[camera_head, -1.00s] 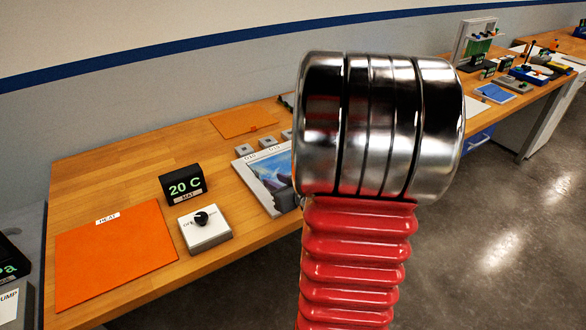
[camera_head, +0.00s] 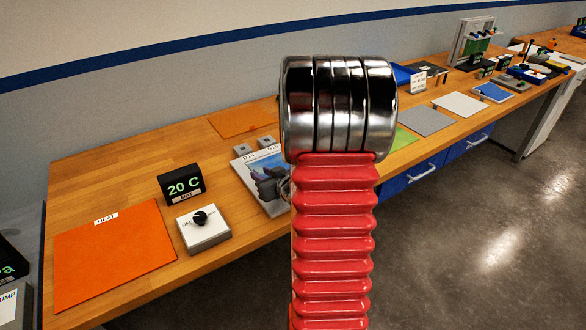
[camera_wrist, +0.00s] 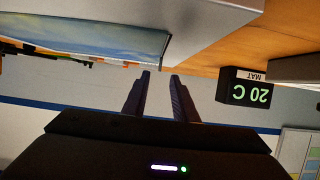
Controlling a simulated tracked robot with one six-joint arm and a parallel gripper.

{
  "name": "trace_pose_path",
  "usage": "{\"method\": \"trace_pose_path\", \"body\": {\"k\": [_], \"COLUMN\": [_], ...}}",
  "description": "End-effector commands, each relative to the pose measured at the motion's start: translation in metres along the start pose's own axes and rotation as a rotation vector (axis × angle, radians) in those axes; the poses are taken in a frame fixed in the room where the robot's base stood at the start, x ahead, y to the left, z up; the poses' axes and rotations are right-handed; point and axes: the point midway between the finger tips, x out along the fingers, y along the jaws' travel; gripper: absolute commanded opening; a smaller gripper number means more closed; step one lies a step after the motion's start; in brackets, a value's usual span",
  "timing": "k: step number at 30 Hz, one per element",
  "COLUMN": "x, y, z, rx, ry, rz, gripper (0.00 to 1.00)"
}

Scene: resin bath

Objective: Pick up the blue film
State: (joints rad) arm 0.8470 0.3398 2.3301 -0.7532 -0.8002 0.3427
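A glossy blue film (camera_head: 258,160) lies on a grey plate (camera_head: 241,168) on the bench, left of my arm in the head view. The arm and what looks like my gripper (camera_head: 266,184) hide part of it. In the wrist view, which is upside down, the bluish sheet (camera_wrist: 80,36) fills the upper left, under a pale slab edge (camera_wrist: 205,15). My gripper (camera_wrist: 160,74) shows two dark fingers with a gap between them. It is open and empty. The fingertips are near the sheet's edge in the picture; I cannot tell whether they touch it.
Left of the plate are a dial box (camera_head: 205,232), a black 20 C display (camera_head: 182,185) and an orange heat mat (camera_head: 112,255). Small grey blocks (camera_head: 266,141) stand behind the plate. Grey (camera_head: 426,120), white (camera_head: 459,104) and blue (camera_head: 494,91) sheets lie to the right.

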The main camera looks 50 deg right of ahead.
Motion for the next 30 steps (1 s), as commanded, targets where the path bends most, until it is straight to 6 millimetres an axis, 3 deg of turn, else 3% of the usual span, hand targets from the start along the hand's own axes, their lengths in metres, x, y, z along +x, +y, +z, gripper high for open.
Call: {"method": "trace_pose_path", "body": {"k": [11,24,30], "x": [0.003,0.046,0.052], "y": [0.0,0.0,0.001], "z": [0.001,0.004,0.003], "rx": [0.0,0.0,0.0], "ry": [0.0,0.0,0.0], "rz": [0.0,-0.002,0.0], "gripper": [0.26,0.26,0.26]}}
